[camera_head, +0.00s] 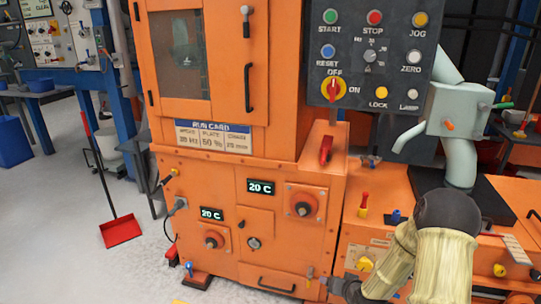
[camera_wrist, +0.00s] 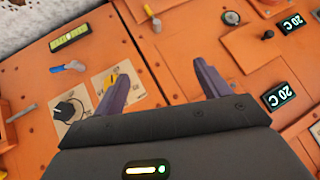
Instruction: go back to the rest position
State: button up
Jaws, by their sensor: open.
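My gripper (camera_wrist: 160,84) shows in the wrist view with its two purple fingers spread apart and nothing between them. It is over orange machine panels, but the height above them is hard to tell. In the head view my arm is at the lower right, in front of the low orange cabinet (camera_head: 375,222); the fingers cannot be made out there. The tall orange machine (camera_head: 222,160) stands left of my arm. Its two 20 C displays (camera_head: 261,187) are lit, and displays also show at the right of the wrist view (camera_wrist: 278,96).
A dark control panel (camera_head: 345,75) with coloured buttons and a red-yellow switch hangs above. A red lever (camera_head: 326,150) juts from a ledge. A grey box with pipes (camera_head: 457,110) stands behind my arm. A red long-handled dustpan (camera_head: 121,231) stands on the open floor at left.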

jog(key=s+a+r+n+g+h+p, duration=0.1)
jog(key=s+a+r+n+g, duration=0.15)
jog(key=s+r, duration=0.8)
jog(key=s+a+r+n+g+h+p, duration=0.1)
jog(key=s+a+r+g, duration=0.25)
jog(key=s+r, duration=0.65)
notch_tip(320, 180, up, 36)
jog(key=s+p, duration=0.1)
jog(key=p, duration=3.6)
jog(key=shift+d+g+p, duration=0.25)
jog(key=shift+g+p, duration=0.05)
jog(key=shift+f, duration=0.15)
jog(key=shift+w, duration=0.15)
